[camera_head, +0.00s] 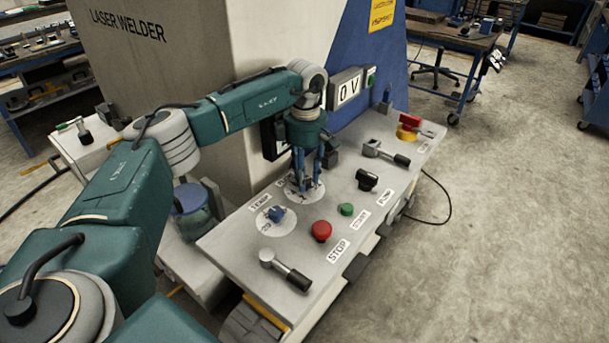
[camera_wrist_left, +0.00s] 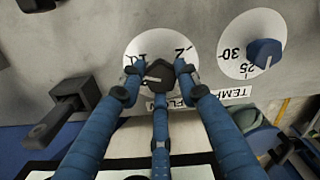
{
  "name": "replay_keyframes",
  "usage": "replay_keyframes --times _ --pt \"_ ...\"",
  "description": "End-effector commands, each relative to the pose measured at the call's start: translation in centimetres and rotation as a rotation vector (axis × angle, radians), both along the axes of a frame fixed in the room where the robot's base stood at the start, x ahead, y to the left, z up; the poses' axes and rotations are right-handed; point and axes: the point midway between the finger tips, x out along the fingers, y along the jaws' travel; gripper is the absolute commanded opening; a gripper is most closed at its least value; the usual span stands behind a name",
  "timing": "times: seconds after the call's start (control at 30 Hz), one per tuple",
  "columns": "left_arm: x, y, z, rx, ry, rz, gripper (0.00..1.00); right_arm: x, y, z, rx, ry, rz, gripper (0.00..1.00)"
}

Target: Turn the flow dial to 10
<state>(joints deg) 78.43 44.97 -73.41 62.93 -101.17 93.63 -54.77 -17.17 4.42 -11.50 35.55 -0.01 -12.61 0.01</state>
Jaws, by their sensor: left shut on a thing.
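The flow dial is a dark knob (camera_wrist_left: 157,74) on a round white scale plate (camera_wrist_left: 150,43), seen in the left wrist view. A "2" and part of another number show on the plate, and a partly covered "FLOW" label lies at its lower edge. A light mark on the knob points left in that view. My left gripper (camera_head: 307,182) reaches down onto the dial from above, and its blue fingers (camera_wrist_left: 158,82) are shut around the knob. The fingers cover part of the scale, so the exact setting cannot be read. My right gripper is out of view.
The temperature dial with a blue knob (camera_head: 276,214) sits close beside the flow dial. A red stop button (camera_head: 321,231), a green button (camera_head: 346,209), a black switch (camera_head: 367,180) and levers (camera_head: 287,270) stand on the panel (camera_head: 229,241). A "0 V" display (camera_head: 347,90) rises behind.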

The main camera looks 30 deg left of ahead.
Motion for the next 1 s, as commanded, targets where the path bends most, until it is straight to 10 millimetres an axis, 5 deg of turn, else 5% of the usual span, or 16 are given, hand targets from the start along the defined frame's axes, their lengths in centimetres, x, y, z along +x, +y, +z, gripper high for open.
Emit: replay_keyframes --times 0.53,0.57,0.63,1.0 --pt "0.22 -0.61 0.24 -0.011 -0.007 -0.032 0.06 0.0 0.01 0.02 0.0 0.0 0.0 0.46" --pt "0.22 -0.61 0.24 -0.011 -0.007 -0.032 0.38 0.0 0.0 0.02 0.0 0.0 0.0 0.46" --pt "0.19 -0.57 0.21 -0.009 -0.006 -0.031 0.5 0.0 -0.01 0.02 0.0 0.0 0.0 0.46" --pt "0.07 -0.21 0.58 -0.003 -0.002 -0.024 0.5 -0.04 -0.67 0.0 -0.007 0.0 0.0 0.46"
